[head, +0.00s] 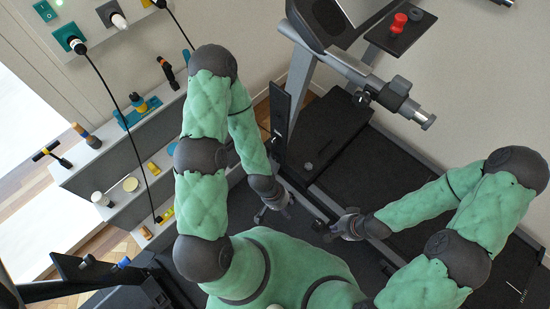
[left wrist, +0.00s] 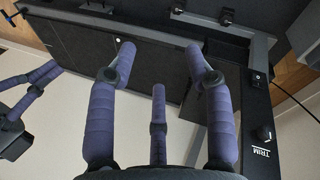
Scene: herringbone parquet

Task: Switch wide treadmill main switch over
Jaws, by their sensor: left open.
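The wide treadmill (head: 385,165) has a dark deck and grey frame, right of centre in the head view. Its frame (left wrist: 230,35) also shows in the left wrist view. There, a black panel marked TRIM (left wrist: 261,108) carries a small switch (left wrist: 259,77) and a knob (left wrist: 264,133); I cannot tell the switch's position. My left gripper (head: 272,214) is open and empty beside the treadmill frame. In its wrist view, the spread purple fingers of the left gripper (left wrist: 160,70) are apart from the panel. My right gripper (head: 333,228) is close by; its finger opening is unclear.
A grey shelf unit (head: 125,150) with small items stands at the left. A tray (head: 400,32) with red and dark knobs is at the upper right. Dark exercise equipment (head: 85,275) is at the lower left.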

